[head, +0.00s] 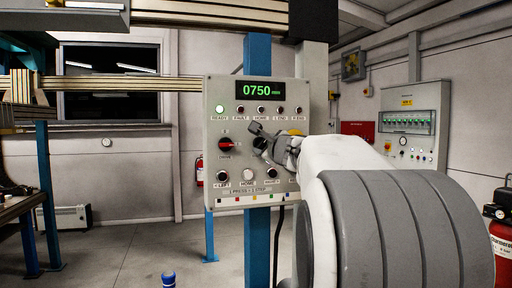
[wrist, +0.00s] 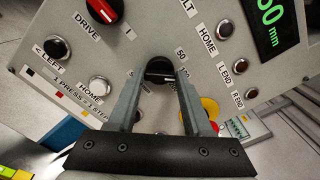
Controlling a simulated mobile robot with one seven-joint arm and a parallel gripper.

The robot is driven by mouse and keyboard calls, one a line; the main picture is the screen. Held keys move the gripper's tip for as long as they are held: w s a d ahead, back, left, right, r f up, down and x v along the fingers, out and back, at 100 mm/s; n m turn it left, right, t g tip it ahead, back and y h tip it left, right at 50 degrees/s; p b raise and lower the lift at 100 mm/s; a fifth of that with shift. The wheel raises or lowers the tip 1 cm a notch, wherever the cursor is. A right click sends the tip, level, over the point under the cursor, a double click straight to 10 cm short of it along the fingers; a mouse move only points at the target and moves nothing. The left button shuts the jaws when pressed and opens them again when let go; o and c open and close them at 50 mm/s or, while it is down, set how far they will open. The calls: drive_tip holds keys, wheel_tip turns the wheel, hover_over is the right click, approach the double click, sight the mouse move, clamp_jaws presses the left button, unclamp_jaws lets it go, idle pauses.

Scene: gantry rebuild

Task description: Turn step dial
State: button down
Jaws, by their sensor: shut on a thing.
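The step dial is a black round knob on the grey control panel (head: 222,100). In the wrist view the step dial (wrist: 160,68) sits between my fingertips, with printed numbers around it, "50" readable above right. My gripper (wrist: 158,78) is shut on the dial, one finger on each side. In the head view my gripper (head: 262,140) is at the middle of the panel and mostly covers the dial. The dial's pointer is hard to make out. The display (head: 261,88) reads 0750 in green.
A red DRIVE switch (head: 225,145) is left of the dial. Buttons LEFT (head: 222,176), HOME (head: 248,175) and a right one (head: 272,173) lie below. A yellow-collared red button (wrist: 212,112) is close beside my right finger. A row of lamps runs above, with READY (head: 220,109) lit.

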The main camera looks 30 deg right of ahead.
drive_tip(key=n+b, duration=0.3)
drive_tip(key=shift+f+n, duration=0.2)
drive_tip(key=shift+n, duration=0.1)
drive_tip(key=shift+r+n+b, duration=0.15)
drive_tip(key=shift+n+b, duration=1.7)
drive_tip(key=shift+n, duration=0.55)
drive_tip(key=shift+c, duration=1.6)
unclamp_jaws()
drive_tip(key=shift+s, duration=0.1)
